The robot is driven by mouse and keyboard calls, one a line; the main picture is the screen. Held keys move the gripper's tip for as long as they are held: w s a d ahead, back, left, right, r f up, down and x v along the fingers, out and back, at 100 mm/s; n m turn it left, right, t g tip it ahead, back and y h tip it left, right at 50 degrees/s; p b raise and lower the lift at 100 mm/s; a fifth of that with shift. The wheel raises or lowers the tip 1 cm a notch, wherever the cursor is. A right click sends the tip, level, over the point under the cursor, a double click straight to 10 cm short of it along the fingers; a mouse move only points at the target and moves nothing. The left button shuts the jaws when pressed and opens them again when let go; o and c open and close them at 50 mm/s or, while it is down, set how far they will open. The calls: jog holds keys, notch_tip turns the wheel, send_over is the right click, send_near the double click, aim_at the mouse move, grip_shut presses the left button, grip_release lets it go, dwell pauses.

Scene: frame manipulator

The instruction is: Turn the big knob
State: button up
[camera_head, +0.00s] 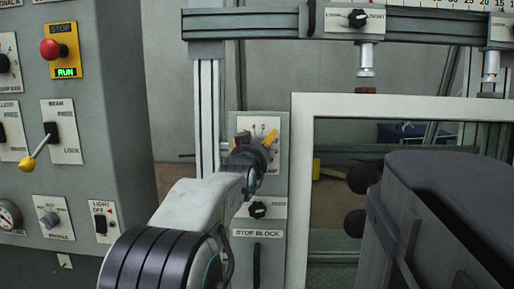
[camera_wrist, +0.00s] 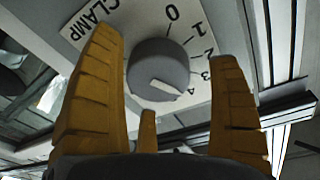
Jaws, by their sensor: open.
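The big knob (camera_wrist: 155,62) is round and grey, on a white plate marked CLAMP (camera_wrist: 97,22) with a scale from 0 to 4. Its pale pointer mark lies toward the 4. My gripper (camera_wrist: 163,48) is open, with its yellow fingers spread on the left and right of the knob; contact cannot be told. A shorter yellow finger shows below the knob. In the head view my gripper (camera_head: 254,137) is in front of the white plate (camera_head: 258,122) on the frame's post, and hides the knob.
A smaller black knob (camera_head: 258,210) is just below, above the STOP BLOCK label (camera_head: 258,234). A control panel (camera_head: 110,130) with a lever (camera_head: 38,152) and red button (camera_head: 50,49) stands left. A white-framed window (camera_head: 302,190) is right. A metal beam (camera_head: 260,23) crosses above.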

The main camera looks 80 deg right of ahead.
jog(key=c, duration=1.2)
jog(key=shift+s+a+r+m, duration=0.1)
jog(key=shift+r+m, duration=0.1)
jog(key=shift+m, duration=1.1)
jog(key=o, duration=1.2)
jog(key=shift+f, duration=0.15)
jog(key=a, duration=1.2)
jog(key=shift+w, duration=0.2)
